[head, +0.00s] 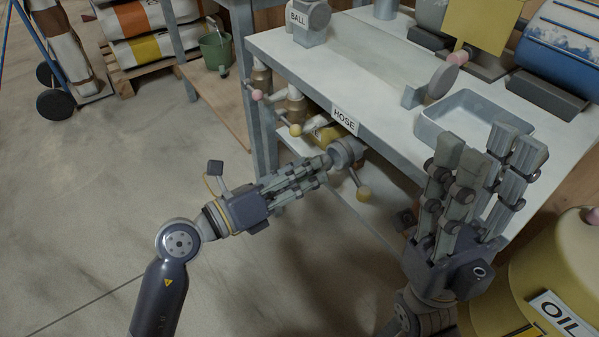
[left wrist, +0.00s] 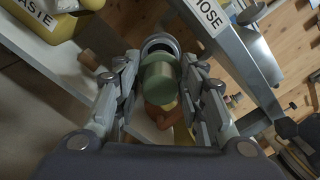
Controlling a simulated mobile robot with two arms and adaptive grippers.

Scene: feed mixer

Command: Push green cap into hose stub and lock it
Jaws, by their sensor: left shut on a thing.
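The green cap (left wrist: 160,82) sits between the fingers of my left gripper (left wrist: 160,88) in the left wrist view, lined up with the grey ring of the hose stub (left wrist: 160,43). Cap and stub look very close; I cannot tell how far the cap is inside. In the head view the hose stub (head: 347,151) is under the table's front edge, below the HOSE label (head: 344,119). My left gripper (head: 323,164) reaches it from the left, its fingers hiding most of the cap. My right gripper (head: 488,155) is open and empty, above the table's right part.
Other valves with pink and yellow knobs line the table edge to the left. A grey tray (head: 428,127) is on the table (head: 300,55). A yellow OIL drum (head: 540,260) stands at lower right.

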